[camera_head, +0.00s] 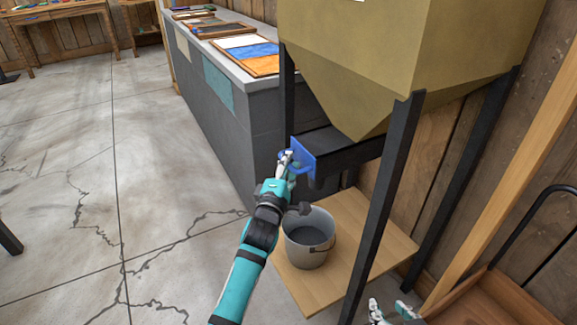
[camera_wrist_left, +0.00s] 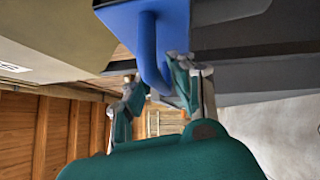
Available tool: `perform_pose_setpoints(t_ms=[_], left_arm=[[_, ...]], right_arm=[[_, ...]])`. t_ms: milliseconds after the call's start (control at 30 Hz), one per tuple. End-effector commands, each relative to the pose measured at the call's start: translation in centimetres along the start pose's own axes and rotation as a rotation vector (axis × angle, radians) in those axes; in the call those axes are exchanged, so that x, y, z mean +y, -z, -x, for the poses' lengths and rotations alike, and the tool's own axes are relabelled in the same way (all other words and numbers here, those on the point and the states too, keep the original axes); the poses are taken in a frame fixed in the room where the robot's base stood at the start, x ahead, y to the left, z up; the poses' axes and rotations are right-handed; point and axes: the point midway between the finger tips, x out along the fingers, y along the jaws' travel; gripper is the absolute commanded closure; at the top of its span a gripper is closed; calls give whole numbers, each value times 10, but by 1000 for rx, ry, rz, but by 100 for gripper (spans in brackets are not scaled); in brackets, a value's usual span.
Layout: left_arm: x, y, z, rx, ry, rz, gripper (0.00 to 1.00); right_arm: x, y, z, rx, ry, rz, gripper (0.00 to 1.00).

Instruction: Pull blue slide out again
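The blue slide (camera_head: 304,154) is a flat blue plate with a handle, at the front of a dark channel under the tan hopper. In the left wrist view its blue handle (camera_wrist_left: 148,45) hangs from the plate and reaches between my left fingers (camera_wrist_left: 160,88). My left gripper (camera_head: 287,161) is at the handle, with one finger on each side. Whether both fingers press on it cannot be told. The right finger hides part of the handle. My right gripper (camera_head: 392,309) is low at the bottom edge, its fingertips apart and empty.
A grey bucket (camera_head: 308,256) stands on a wooden board (camera_head: 362,266) below the channel. Dark hopper legs (camera_head: 384,200) rise close to the right. A grey counter (camera_head: 222,112) stands behind.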

Motion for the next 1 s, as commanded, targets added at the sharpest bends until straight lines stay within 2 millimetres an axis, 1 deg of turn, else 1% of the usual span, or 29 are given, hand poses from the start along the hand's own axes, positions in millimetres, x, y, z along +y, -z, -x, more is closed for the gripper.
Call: perform_pose_setpoints(t_ms=[133,333,500,1000], left_arm=[[0,0,-3,0,0,0,77],[0,0,-3,0,1,0,77],[0,0,-3,0,0,0,99],[2,1,-2,0,-2,-2,100]], right_arm=[[-1,4,-1,21,1,0,60],[-1,4,-1,21,1,0,60],[-1,4,-1,20,1,0,60],[0,3,0,6,1,0,60]])
